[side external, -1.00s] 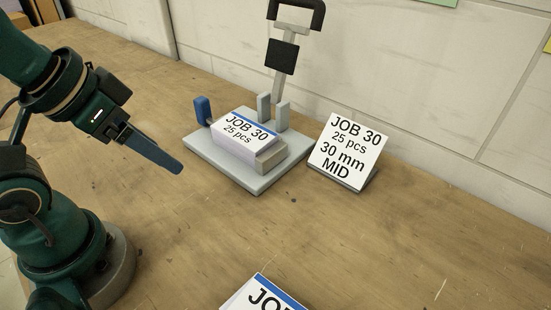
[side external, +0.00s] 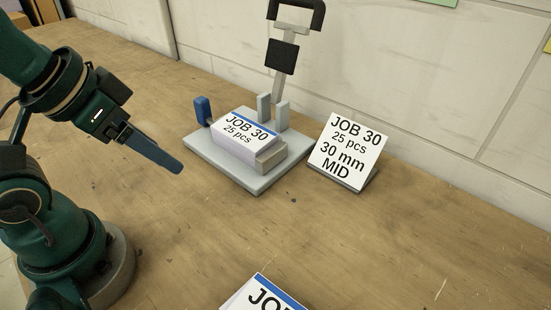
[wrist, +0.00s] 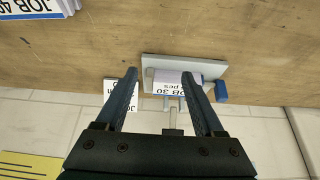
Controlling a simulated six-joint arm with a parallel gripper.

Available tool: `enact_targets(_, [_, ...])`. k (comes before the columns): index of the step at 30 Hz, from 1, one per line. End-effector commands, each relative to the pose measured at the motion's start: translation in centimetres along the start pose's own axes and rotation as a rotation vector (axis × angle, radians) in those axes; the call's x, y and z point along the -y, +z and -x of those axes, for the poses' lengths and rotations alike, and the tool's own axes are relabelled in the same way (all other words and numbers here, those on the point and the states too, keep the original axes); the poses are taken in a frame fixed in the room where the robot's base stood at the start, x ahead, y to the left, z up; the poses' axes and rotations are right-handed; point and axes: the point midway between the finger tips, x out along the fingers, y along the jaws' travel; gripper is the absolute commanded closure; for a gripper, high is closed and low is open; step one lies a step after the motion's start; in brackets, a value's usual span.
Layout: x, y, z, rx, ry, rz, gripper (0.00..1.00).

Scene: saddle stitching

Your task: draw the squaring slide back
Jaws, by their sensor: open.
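A pale grey jig plate (side external: 207,160) lies on the bench with a stack of sheets (side external: 240,135) marked JOB 30, 25 pcs on it. A blue upright block (side external: 202,111) stands at the plate's left edge, and a grey block (side external: 271,156) sits against the stack's near right end. I cannot tell which of these belongs to the squaring slide. My gripper (side external: 178,168) is open and empty, left of the plate and apart from it. In the wrist view my two fingers (wrist: 162,78) are spread, with the plate (wrist: 155,61) and blue block (wrist: 221,92) beyond them.
Two grey posts (side external: 264,107) and a black-handled stapling head (side external: 282,55) rise at the jig's back. A JOB 30, 30 mm, MID sign (side external: 347,152) stands to the right. Another stack (side external: 262,292) lies at the front. The bench between is clear.

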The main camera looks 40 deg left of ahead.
Motion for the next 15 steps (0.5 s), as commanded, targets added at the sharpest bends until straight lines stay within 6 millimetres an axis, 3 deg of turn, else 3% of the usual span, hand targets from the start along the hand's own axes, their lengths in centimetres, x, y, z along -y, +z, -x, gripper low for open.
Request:
enact_targets(5, [0.0,-0.3,0.4,-0.003,0.000,0.000,0.30])
enact_targets(15, [0.2,-3.4,4.6,0.007,-0.005,0.004,0.30])
